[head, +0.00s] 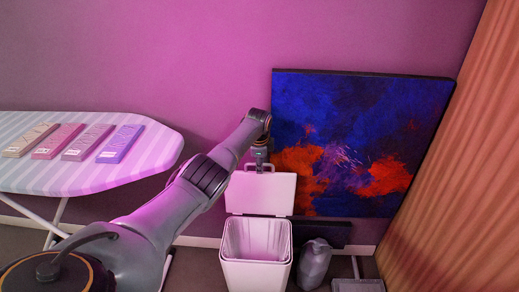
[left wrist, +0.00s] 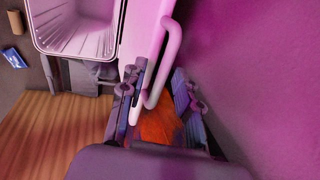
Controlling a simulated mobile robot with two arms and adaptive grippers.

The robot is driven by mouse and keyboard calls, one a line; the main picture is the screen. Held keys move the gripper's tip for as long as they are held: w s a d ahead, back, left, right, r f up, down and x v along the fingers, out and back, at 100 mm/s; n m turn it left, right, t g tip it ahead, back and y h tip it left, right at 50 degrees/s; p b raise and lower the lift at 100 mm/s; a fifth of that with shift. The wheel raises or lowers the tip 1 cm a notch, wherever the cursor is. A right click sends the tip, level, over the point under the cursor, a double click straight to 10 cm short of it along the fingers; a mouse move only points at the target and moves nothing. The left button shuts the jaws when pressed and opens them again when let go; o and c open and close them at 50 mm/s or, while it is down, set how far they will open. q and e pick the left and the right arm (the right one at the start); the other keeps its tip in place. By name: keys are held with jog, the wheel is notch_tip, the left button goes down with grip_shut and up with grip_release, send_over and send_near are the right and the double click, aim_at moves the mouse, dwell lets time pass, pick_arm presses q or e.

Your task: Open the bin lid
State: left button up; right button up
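The white bin (head: 257,275) stands on the floor in the middle of the head view. Its lid (head: 262,195) is up, standing roughly upright at the back, and the lined inside shows. The bin's opening (left wrist: 80,48) also shows in the left wrist view. A handle (left wrist: 168,50) sticks out from the lid's edge. My left gripper (head: 260,160) is at the top of the raised lid, by the handle. In the left wrist view my left gripper (left wrist: 161,98) has its fingers apart, with the handle's end between them and a gap showing. My right gripper is not in view.
A blue and red painting (head: 365,140) leans on the wall behind the bin. A grey jug (head: 314,263) and a dustpan-like thing (head: 357,285) are right of the bin. An ironing board (head: 100,178) with several boxes is at left. An orange curtain (head: 455,170) hangs at right.

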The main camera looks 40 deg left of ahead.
pick_arm(q)
jog(key=v, duration=1.1)
jog(key=shift+r, duration=0.25)
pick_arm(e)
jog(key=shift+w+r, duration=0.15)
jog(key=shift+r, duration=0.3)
